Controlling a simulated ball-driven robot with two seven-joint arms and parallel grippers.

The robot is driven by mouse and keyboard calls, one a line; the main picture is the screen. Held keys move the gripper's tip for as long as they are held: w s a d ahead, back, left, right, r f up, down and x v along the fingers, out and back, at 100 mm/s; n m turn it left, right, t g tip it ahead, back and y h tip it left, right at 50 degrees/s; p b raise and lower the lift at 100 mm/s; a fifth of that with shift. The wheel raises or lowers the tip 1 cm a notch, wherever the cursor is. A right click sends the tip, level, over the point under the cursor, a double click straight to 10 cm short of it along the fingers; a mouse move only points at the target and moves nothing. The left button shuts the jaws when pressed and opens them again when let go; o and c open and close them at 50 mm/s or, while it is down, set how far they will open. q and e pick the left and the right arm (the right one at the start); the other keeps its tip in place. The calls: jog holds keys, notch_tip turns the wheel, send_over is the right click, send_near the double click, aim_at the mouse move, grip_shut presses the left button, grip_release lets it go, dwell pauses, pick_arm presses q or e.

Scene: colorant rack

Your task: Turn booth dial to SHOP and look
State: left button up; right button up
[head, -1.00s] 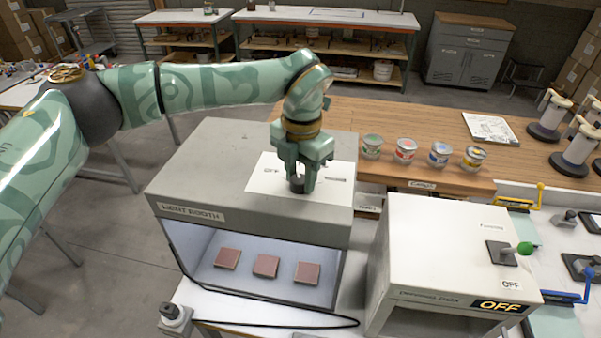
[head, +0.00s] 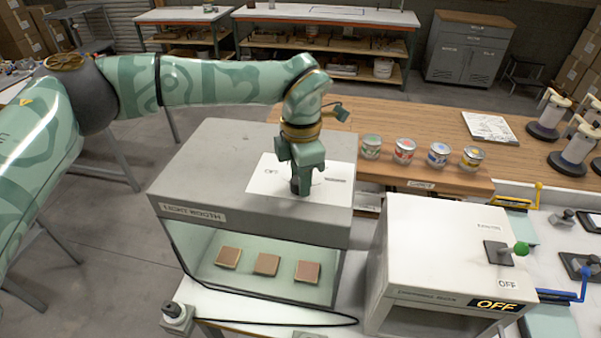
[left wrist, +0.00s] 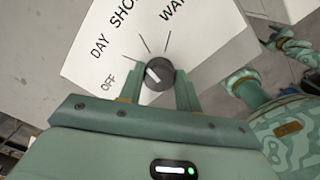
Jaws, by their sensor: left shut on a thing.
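The light booth (head: 265,217) is a grey box with a white label plate on top. My left gripper (head: 301,188) points down at the plate, shut on the dark round dial (left wrist: 157,74), which sits between its fingers in the left wrist view. The plate (left wrist: 100,65) reads OFF, DAY, SHOP and a partly cut-off WAR. The dial's white mark points up-left, roughly between the DAY and SHOP ticks; its exact setting is hard to tell. The booth interior is lit pale greenish, with three brownish square samples (head: 266,264) on its floor.
A white box (head: 440,240) with a green-knobbed lever (head: 520,249) and an OFF display stands right of the booth. Several small paint cans (head: 405,151) stand on the wooden bench behind. A black cable loops before the booth.

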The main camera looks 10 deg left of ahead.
pick_arm(q)
jog(key=shift+r+m, duration=0.1)
jog(key=shift+m, duration=1)
jog(key=o, duration=1)
notch_tip(320, 180, up, 16)
jog(key=b, duration=0.1)
jog(key=shift+s+r+b, duration=0.15)
jog(key=shift+s+b, duration=0.05)
jog(key=shift+b, duration=0.1)
jog(key=shift+d, duration=0.1)
